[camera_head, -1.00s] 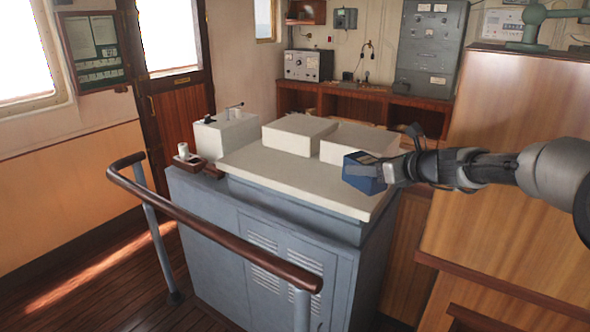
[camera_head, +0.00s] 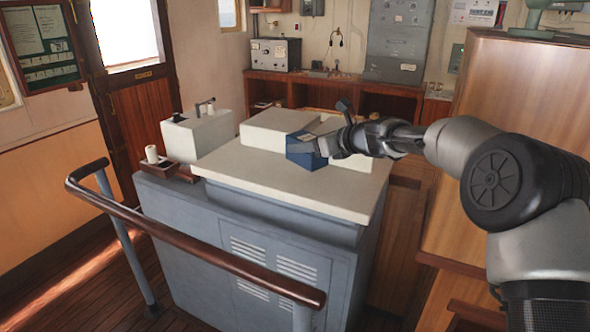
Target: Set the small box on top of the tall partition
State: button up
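The small box is a dark blue box (camera_head: 302,154) with a greyish top, over the white console top in the head view. My gripper (camera_head: 322,146) reaches it from the right and appears shut on it; the fingers are partly hidden against the box. I cannot tell whether the box touches the console top or hangs just above it. The tall partition (camera_head: 530,95) appears to be the brown wooden panel at the right, with a flat top edge. My arm passes in front of it.
The grey console (camera_head: 275,198) carries two low white blocks (camera_head: 276,130) behind the blue box and a white unit (camera_head: 197,133) at left. A brown handrail (camera_head: 200,252) runs in front. A green fixture (camera_head: 540,18) stands at the partition's top.

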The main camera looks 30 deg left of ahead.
notch_tip(320, 180, down, 7)
jog(key=shift+b, duration=0.35)
jog(key=shift+f, duration=0.15)
jog(key=o, duration=1.3)
jog(key=shift+c, duration=0.2)
jog(key=shift+d+r, duration=0.1)
jog(key=shift+r, duration=0.1)
jog(key=b+v, duration=0.2)
jog(key=v, duration=0.9)
jog(key=shift+d, duration=0.35)
jog(key=shift+s+r, duration=0.2)
